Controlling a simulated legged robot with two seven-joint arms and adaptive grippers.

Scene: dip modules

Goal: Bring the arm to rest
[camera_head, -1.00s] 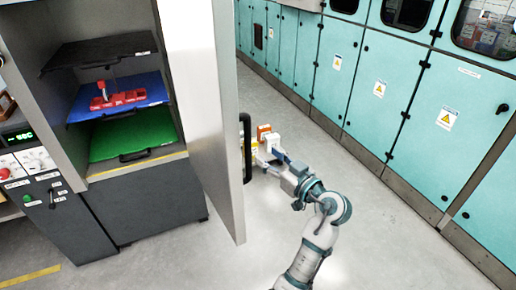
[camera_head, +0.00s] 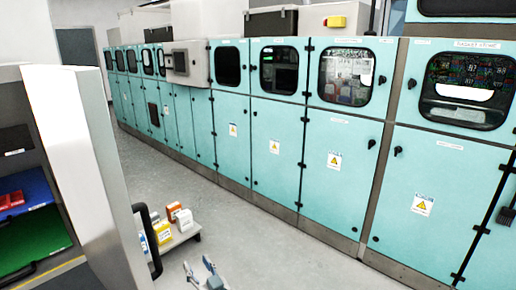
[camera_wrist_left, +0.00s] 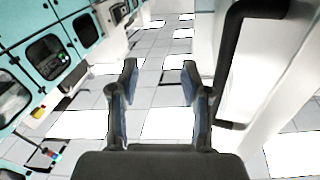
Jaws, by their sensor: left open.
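My left gripper (camera_head: 199,268) shows at the bottom edge of the head view, right of the open cabinet door (camera_head: 88,165); most of the arm is out of frame. In the left wrist view the two fingers of this gripper (camera_wrist_left: 159,68) stand apart with nothing between them. The dark door handle (camera_wrist_left: 227,65) is just to the right of the fingers in that view, apart from them. My right gripper is in neither view.
A low cart (camera_head: 180,236) with small orange, white and yellow boxes stands behind the door handle (camera_head: 149,240). Green (camera_head: 35,240) and blue (camera_head: 30,190) shelves with red parts are at left. Teal cabinets (camera_head: 275,150) line the far side. Grey floor in front is clear.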

